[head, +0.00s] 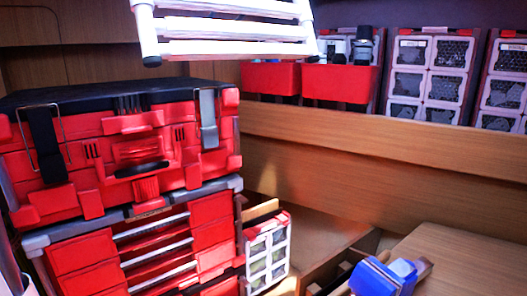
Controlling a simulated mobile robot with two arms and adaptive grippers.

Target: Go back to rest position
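The task names no object. Neither my left nor my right gripper can be made out in the head view, so whether they are open or hold anything does not show. A pale shape (10,272) is cut off at the lower left edge; I cannot tell what it is. A blue object (390,278) is at the bottom right, partly cut off by the lower edge, and I cannot tell what it is.
Stacked red toolboxes (140,150) fill the left. A white slatted frame (235,28) hangs above. Red bins (340,82) and clear-fronted cases (425,68) stand behind a wooden ledge (380,145). A small white-framed case (267,255) stands beside the toolboxes. A wooden surface (470,255) is lower right.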

